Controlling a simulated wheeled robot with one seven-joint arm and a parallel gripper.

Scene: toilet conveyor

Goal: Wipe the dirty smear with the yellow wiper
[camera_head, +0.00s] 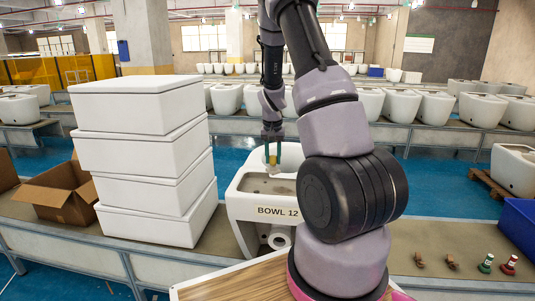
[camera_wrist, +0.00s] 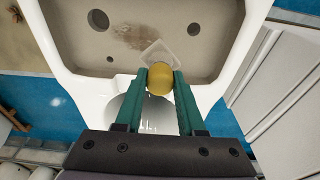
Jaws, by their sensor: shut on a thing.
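My gripper (camera_head: 272,150) is shut on the yellow wiper (camera_wrist: 160,78), which sits between the two green fingers in the wrist view. A pale, squarish wiper end (camera_wrist: 157,52) shows past the yellow part. A white toilet bowl labelled "BOWL 12" (camera_head: 240,205) stands on the conveyor, and my gripper is over it. A brown dirty smear (camera_wrist: 133,36) lies on the bowl's beige top surface, just beyond and left of the wiper's end. Whether the wiper touches the surface cannot be told.
A stack of white tanks (camera_head: 150,160) stands left of the bowl, with an open cardboard box (camera_head: 60,190) beyond it. Small brown pieces (camera_head: 420,260) and bottles with red and green tops (camera_head: 510,264) lie at right. A blue bin (camera_head: 520,222) stands at the right edge.

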